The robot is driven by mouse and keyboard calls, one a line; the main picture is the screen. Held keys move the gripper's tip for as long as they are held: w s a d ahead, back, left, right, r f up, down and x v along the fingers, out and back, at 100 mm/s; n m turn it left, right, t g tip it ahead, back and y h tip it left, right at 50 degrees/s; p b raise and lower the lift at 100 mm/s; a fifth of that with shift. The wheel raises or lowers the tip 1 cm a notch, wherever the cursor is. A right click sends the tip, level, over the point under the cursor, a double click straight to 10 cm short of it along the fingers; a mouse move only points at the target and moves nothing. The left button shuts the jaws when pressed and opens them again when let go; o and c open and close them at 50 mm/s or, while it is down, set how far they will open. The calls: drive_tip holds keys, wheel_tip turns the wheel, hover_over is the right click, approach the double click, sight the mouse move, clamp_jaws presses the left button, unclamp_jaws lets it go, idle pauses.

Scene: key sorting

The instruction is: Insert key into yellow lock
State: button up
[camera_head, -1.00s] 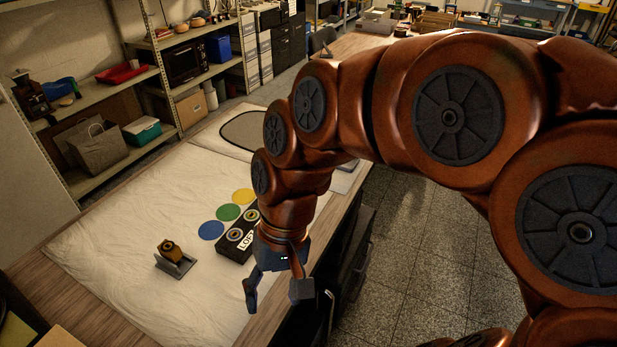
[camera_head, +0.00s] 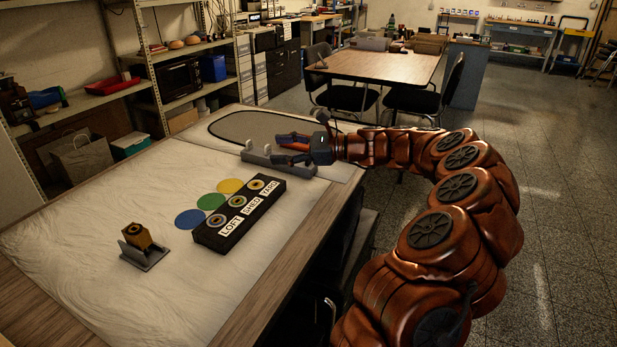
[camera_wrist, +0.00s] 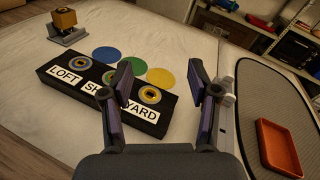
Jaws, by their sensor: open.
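A black lock block (camera_head: 240,215) lies on the white cloth, with round locks labelled LOFT, SHED and YARD; it also shows in the wrist view (camera_wrist: 60,85). A yellow disc (camera_head: 230,186) lies beside the YARD lock (camera_wrist: 150,94), with green (camera_head: 211,201) and blue (camera_head: 189,219) discs along the row. An amber block (camera_head: 137,236) sits on a small grey stand (camera_head: 148,257) at the near left. My gripper (camera_head: 278,149) is open and empty, over a grey rack (camera_head: 290,168) beyond the lock block. I cannot make out a key.
The white cloth (camera_head: 90,215) left of the lock block is mostly clear. Shelves (camera_head: 160,60) stand behind the table, and another table (camera_head: 380,67) with chairs farther back.

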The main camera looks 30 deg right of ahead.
sight(311, 165)
drive_tip(key=d+f+m+t+h+b, duration=0.1)
drive_tip(key=d+f+m, duration=0.1)
drive_tip(key=d, duration=0.3)
drive_tip(key=d+f+m+t+h+b, duration=0.1)
drive_tip(key=d+f+m+t, duration=0.1)
drive_tip(key=d+f, duration=0.2)
drive_tip(key=d+f+m+t+h, duration=0.1)
drive_tip(key=d+f+m, duration=0.1)
drive_tip(key=d, duration=0.4)
drive_tip(key=shift+w+d+f+m+b, duration=0.1)
drive_tip(key=shift+d+f+m+b, duration=0.15)
drive_tip(key=shift+f+m+b, duration=0.2)
drive_tip(key=b+x, duration=0.1)
drive_tip(key=x, duration=0.5)
drive_tip(key=shift+w+f+b, duration=0.2)
drive_tip(key=shift+w+b, duration=0.15)
drive_tip(key=shift+b, duration=0.05)
drive_tip(key=shift+w+a+r, duration=0.1)
drive_tip(key=shift+w+a, duration=0.15)
drive_tip(key=shift+w, duration=0.2)
drive_tip(key=c, duration=1)
drive_tip(key=shift+o, duration=0.2)
drive_tip(key=shift+r, duration=0.1)
